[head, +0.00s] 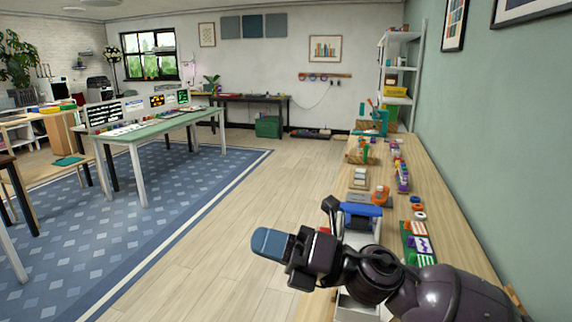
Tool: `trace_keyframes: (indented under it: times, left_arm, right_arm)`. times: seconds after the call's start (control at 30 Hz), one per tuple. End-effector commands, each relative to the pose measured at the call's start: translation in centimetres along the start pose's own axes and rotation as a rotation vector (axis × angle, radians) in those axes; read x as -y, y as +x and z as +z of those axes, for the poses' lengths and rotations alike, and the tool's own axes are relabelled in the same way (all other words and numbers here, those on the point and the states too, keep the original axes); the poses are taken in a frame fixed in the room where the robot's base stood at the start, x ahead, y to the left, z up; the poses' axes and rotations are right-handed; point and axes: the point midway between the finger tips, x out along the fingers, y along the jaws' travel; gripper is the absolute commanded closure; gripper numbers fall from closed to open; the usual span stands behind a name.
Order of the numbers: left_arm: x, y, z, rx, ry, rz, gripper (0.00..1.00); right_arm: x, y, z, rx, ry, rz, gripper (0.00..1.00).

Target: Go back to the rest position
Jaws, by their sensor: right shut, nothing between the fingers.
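My right arm comes in from the lower right. Its gripper (271,243) has blue tips, is shut and empty, and points left over the open wood floor, in front of the long bench's left edge. My left gripper is not in view. The task names no object to handle.
A long wooden bench (447,200) runs along the right wall, with colourful small items, a green mat (408,244) and a blue item (362,210) near my arm. A green-topped table (160,128) stands on the blue rug (165,215) at left. The wood floor between is clear.

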Motion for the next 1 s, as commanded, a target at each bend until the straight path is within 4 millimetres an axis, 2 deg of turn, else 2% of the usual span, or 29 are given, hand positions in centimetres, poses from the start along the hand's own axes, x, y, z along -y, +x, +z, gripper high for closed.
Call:
trace_keyframes:
  times: [0.1,0.23,0.37,0.47,0.57,0.7,0.83,1.0]
  left_arm:
    - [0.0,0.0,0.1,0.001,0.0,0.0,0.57]
    - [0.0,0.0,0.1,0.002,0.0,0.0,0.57]
    - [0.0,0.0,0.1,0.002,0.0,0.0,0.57]
    - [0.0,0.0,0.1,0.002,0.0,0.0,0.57]
    - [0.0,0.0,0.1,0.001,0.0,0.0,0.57]
    - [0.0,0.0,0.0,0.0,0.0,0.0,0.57]
    - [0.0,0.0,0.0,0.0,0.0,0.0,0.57]
    - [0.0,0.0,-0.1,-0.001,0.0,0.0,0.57]
  right_arm:
    - [2.1,-2.1,1.9,0.238,0.319,0.002,1.0]
    - [5.1,-5.4,3.1,0.471,0.625,0.004,1.0]
    - [8.6,-9.5,3.0,0.685,0.899,0.006,1.0]
    - [11.4,-12.9,1.9,0.84,1.086,0.008,1.0]
    - [13.9,-16.6,0.1,0.989,1.251,0.011,1.0]
    - [16.9,-21.7,-3.4,1.182,1.442,0.014,1.0]
    - [18.9,-26.3,-7.5,1.347,1.574,0.015,1.0]
    - [20.1,-32.1,-13.6,1.541,1.688,0.028,1.0]
